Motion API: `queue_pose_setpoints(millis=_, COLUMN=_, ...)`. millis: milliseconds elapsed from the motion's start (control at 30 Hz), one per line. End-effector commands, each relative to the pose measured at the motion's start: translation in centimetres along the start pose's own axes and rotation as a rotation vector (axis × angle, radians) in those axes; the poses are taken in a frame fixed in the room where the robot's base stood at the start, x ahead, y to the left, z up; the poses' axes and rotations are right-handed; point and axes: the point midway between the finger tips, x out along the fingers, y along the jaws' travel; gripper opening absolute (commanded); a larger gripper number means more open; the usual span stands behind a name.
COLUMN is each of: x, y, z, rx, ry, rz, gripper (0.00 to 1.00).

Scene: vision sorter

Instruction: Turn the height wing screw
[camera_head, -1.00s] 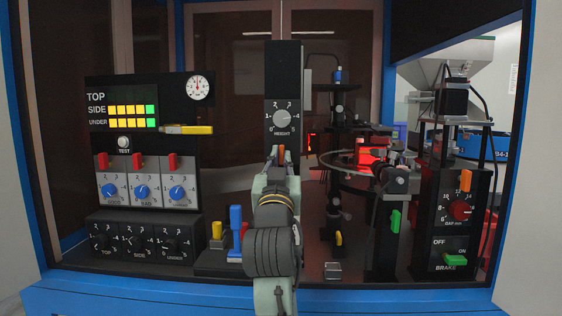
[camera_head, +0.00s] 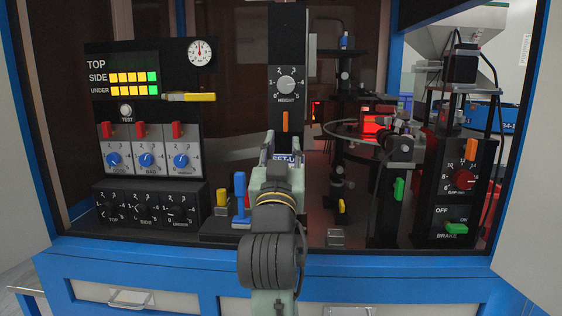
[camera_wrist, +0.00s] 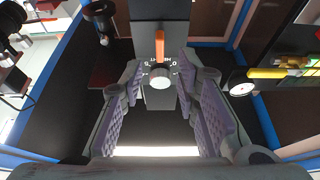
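The height dial, a round grey knob (camera_head: 286,85) on a tall black post (camera_head: 285,25), carries a 0 to 5 scale and the word HEIGHT. An orange upright wing piece (camera_head: 285,121), apparently the wing screw, sits below it on the same post. In the wrist view the knob (camera_wrist: 160,78) and the orange wing (camera_wrist: 159,45) appear upside down between my finger pads. My gripper (camera_head: 283,151) is open and empty, its tips below the orange wing and apart from it. The gripper also shows wide open in the wrist view (camera_wrist: 160,95).
Left stands a black panel (camera_head: 100,75) with lights, a gauge and blue knobs. A blue lever (camera_head: 240,197) and a yellow one (camera_head: 221,198) are close left of my gripper. A green lever (camera_head: 398,189) and a red knob (camera_head: 462,180) are right.

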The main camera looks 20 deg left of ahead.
Motion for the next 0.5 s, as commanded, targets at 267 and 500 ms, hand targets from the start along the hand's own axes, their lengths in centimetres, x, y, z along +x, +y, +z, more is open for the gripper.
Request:
queue_pose_setpoints(millis=267, x=-4.2, y=0.0, z=0.0, rx=-0.001, ry=0.000, rz=0.000, gripper=0.29)
queue_pose_setpoints(millis=500, x=-4.8, y=0.0, z=0.0, rx=0.000, ry=-0.001, rz=0.000, gripper=0.29)
